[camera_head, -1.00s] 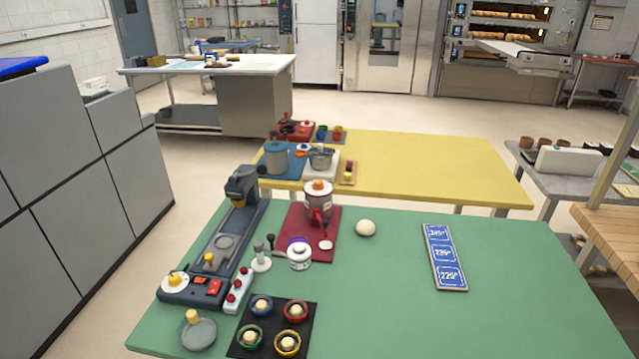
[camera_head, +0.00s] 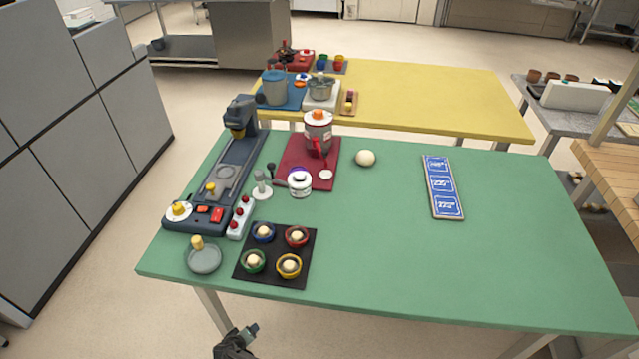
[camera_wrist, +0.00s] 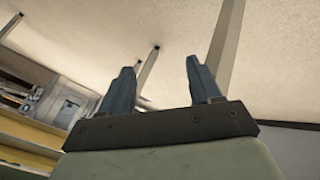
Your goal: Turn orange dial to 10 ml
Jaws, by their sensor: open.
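A clear and grey canister with an orange dial-like knob (camera_head: 318,115) on top and a red spout stands on the dark red mat (camera_head: 297,178), towards the back left of the green table. No ml marks are readable from here. My gripper (camera_head: 250,330) is at the bottom of the head view, in front of and below the table's front edge, far from the knob. In the wrist view my gripper (camera_wrist: 163,82) is open, with its two fingers apart and nothing between them.
The green table (camera_head: 400,280) also holds a long dark machine (camera_head: 240,160) with a yellow knob, a black tray (camera_head: 276,240) of coloured bowls, a white ball (camera_head: 365,158) and a blue sign (camera_head: 442,186). The table's right front is clear. A yellow table (camera_head: 440,100) stands behind.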

